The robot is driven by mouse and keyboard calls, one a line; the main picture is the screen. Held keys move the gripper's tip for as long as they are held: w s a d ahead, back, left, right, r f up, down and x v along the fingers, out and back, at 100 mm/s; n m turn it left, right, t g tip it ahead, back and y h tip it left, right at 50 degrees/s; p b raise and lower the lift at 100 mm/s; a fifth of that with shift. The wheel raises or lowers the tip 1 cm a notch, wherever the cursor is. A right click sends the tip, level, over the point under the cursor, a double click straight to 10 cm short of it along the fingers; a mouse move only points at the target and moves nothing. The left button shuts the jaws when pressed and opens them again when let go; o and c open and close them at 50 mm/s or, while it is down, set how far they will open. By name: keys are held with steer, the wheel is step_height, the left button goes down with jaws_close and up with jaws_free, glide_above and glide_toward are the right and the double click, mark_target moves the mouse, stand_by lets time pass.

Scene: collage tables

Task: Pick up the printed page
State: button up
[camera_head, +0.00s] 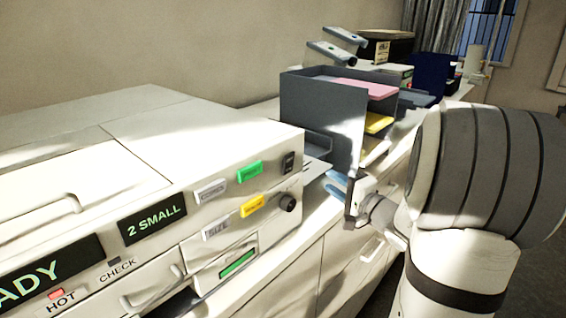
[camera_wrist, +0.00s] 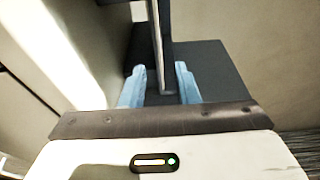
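My gripper (camera_head: 333,183) is beside the right end of the copier, in front of the dark grey paper organizer (camera_head: 322,103). Its two blue fingers stand apart in the wrist view (camera_wrist: 160,70), with no page visible between them. A dark grey upright panel edge (camera_wrist: 158,30) appears between and beyond the fingertips; I cannot tell whether they touch it. A pale sheet-like edge (camera_head: 314,170) shows at the copier's right side, just left of the gripper. I cannot tell whether it is the printed page, and no print is readable on it.
The white copier (camera_head: 150,160) fills the left, with lit displays and coloured buttons. The organizer holds pink (camera_head: 366,89) and yellow (camera_head: 376,123) sheets. A blue box (camera_head: 433,74) and other items stand farther back. The cabinet front (camera_head: 345,262) drops away below the gripper.

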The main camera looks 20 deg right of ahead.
mark_target(319, 175)
steer(key=x, duration=0.2)
steer(key=p+x, duration=0.1)
steer(key=x, duration=0.2)
steer(key=shift+a, duration=0.45)
steer(key=shift+c, duration=0.2)
jaws_close()
